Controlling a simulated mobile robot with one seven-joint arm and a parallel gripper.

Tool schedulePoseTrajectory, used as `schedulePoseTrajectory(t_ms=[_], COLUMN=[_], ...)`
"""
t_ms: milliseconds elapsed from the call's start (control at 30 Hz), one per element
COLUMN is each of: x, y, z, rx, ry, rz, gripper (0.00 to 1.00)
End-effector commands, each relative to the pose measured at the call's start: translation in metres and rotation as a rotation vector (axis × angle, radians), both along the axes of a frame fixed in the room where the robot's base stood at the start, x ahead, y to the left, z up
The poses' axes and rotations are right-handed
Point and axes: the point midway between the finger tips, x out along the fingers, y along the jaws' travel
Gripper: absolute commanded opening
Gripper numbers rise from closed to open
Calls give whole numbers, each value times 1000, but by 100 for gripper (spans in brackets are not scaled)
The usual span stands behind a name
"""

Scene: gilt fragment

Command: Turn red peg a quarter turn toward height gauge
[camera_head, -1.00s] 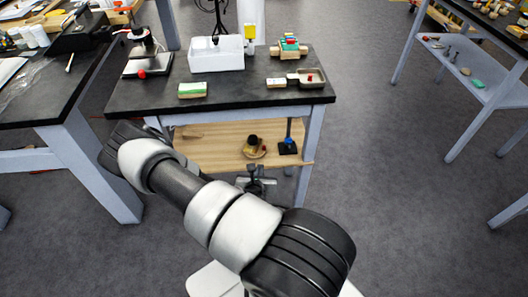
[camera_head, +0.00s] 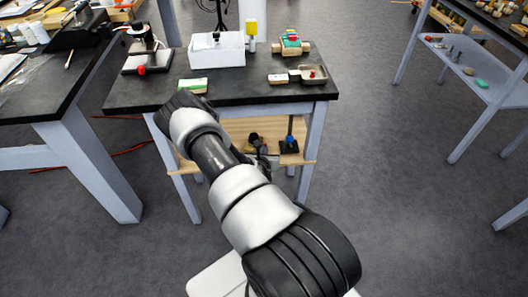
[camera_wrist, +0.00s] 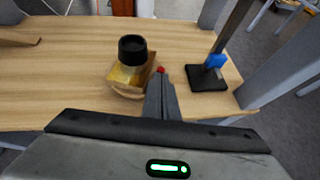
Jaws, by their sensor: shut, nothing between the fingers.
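The red peg (camera_wrist: 161,69) shows as a small red tip at the right edge of a gold block (camera_wrist: 129,74) in the wrist view. The block sits on a round wooden base and carries a black cylinder (camera_wrist: 132,48). The height gauge (camera_wrist: 208,78), with a black base, upright post and blue slider, stands right of the peg; it also shows in the head view (camera_head: 289,144). My gripper (camera_wrist: 159,78) is shut and empty, its fingertips right at the peg and hiding its lower part. I cannot tell whether they touch. The arm hides most of the block in the head view.
These things are on a wooden lower shelf (camera_wrist: 60,92) under a black-topped table (camera_head: 240,94). Table legs flank the shelf, and the tabletop lies above it. Bare shelf shows left of the block. A white bin (camera_head: 217,52) stands on the tabletop.

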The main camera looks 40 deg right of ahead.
Motion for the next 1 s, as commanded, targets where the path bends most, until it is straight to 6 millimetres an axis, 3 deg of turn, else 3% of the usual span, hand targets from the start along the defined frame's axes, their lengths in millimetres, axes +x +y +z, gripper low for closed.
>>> schedulePoseTrajectory(t_ms=[333,633,1000], x=[-1,1,4], y=[-2,-19,-25], z=[-2,-4,0], rx=[-5,-2,1], ry=[2,5,0], rz=[29,270,272], gripper=[0,0,0])
